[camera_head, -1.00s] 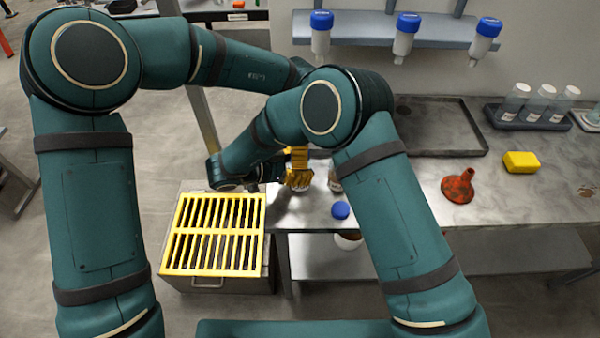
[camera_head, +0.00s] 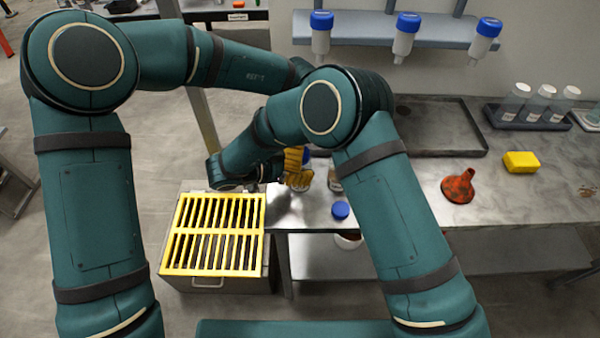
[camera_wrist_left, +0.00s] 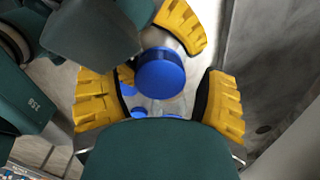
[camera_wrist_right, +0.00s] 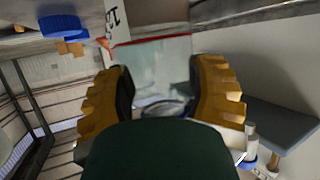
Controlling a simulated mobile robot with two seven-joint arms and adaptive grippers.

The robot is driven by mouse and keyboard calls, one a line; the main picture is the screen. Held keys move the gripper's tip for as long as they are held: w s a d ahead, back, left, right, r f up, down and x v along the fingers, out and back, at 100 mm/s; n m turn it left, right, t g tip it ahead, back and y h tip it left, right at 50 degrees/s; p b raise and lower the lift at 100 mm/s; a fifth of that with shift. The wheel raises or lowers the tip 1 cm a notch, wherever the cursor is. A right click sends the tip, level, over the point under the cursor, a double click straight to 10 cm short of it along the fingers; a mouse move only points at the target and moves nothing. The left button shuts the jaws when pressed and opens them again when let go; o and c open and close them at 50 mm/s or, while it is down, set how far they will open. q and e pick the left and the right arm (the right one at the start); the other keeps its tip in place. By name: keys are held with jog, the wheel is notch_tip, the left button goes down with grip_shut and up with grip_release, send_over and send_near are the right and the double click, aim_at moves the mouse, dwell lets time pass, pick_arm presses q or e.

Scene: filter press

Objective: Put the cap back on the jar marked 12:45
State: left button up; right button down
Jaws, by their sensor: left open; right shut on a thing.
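My right gripper (camera_head: 298,180) is shut on a clear jar (camera_wrist_right: 160,70); a label with red marking shows on it in the right wrist view, but I cannot read the time. A blue cap (camera_wrist_left: 160,72) is over the top of this jar in the left wrist view; how firmly it sits cannot be told. It partly shows in the head view (camera_head: 306,155). My left gripper (camera_wrist_left: 165,105) is open, its fingers apart on either side below the cap in its wrist picture. Another blue cap (camera_head: 340,210) is near the bench's front edge.
Another jar (camera_head: 335,180) is partly hidden by my right arm. A yellow-slatted box (camera_head: 212,235) stands left of the bench. An orange funnel (camera_head: 459,186), a yellow block (camera_head: 521,162) and a rack of jars (camera_head: 527,118) are on the right. Bottles hang from a shelf (camera_head: 435,31).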

pick_arm(q)
jog(key=shift+r, duration=2.3)
jog(key=shift+o, duration=0.2)
